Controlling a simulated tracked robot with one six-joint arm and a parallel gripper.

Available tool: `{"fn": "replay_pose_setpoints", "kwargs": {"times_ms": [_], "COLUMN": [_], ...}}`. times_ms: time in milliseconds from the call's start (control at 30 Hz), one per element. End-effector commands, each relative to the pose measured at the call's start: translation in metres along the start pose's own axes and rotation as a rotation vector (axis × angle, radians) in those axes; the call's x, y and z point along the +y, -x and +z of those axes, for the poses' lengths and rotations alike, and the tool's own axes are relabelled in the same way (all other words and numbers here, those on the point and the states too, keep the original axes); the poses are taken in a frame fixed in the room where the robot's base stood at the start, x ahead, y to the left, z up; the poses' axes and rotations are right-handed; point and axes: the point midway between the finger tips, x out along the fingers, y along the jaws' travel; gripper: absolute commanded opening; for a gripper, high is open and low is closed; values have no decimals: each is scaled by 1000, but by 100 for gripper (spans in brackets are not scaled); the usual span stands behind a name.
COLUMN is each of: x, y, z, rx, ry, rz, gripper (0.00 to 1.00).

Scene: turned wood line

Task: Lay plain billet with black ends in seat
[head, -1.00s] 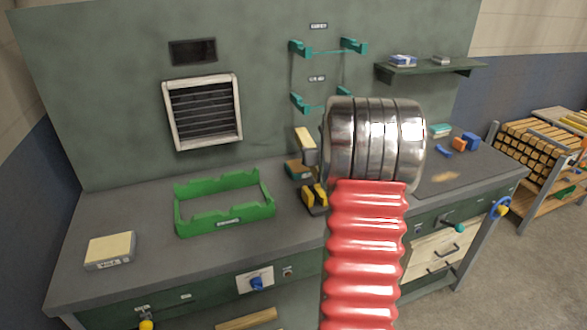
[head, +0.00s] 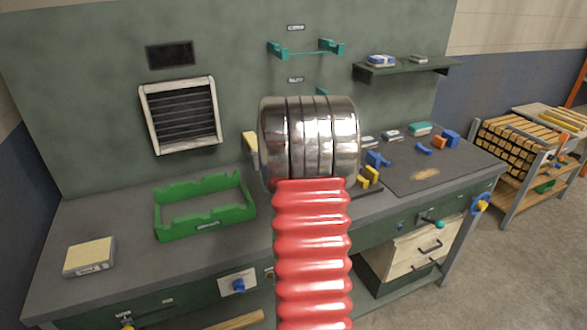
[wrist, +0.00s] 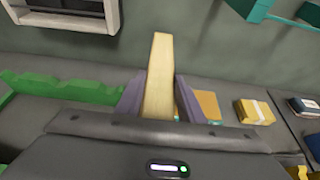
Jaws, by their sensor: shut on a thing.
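My gripper (wrist: 158,100) is shut on a pale, plain wooden billet (wrist: 158,75), which stands up between the two fingers in the wrist view. No black end shows on it; its lower end is hidden by the gripper. In the head view my arm hides the gripper, and only a pale strip of the billet (head: 250,143) shows at the arm's left. A green notched cradle (head: 205,229), possibly the seat, lies empty on the bench to the left. Its green edge (wrist: 75,88) shows left of the fingers in the wrist view, apart from the billet.
A pale box (head: 90,257) lies at the bench's left. Teal wall brackets (head: 331,47) and a shelf (head: 405,70) are above. Yellow V-shaped pieces (head: 368,177) and small blue parts (head: 424,149) are on the right. The bench between box and cradle is clear.

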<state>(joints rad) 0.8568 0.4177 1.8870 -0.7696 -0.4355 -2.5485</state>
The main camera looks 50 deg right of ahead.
Motion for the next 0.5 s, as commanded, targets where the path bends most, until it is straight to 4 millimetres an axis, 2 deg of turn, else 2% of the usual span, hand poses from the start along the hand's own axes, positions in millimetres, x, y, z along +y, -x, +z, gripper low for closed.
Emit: {"fn": "replay_pose_setpoints", "kwargs": {"times_ms": [233, 500], "x": [-1, -1], "y": [-3, -19], "z": [-7, -46], "rx": [-1, 0], "ry": [-1, -2], "rz": [1, -1], "gripper": [0, 0]}}
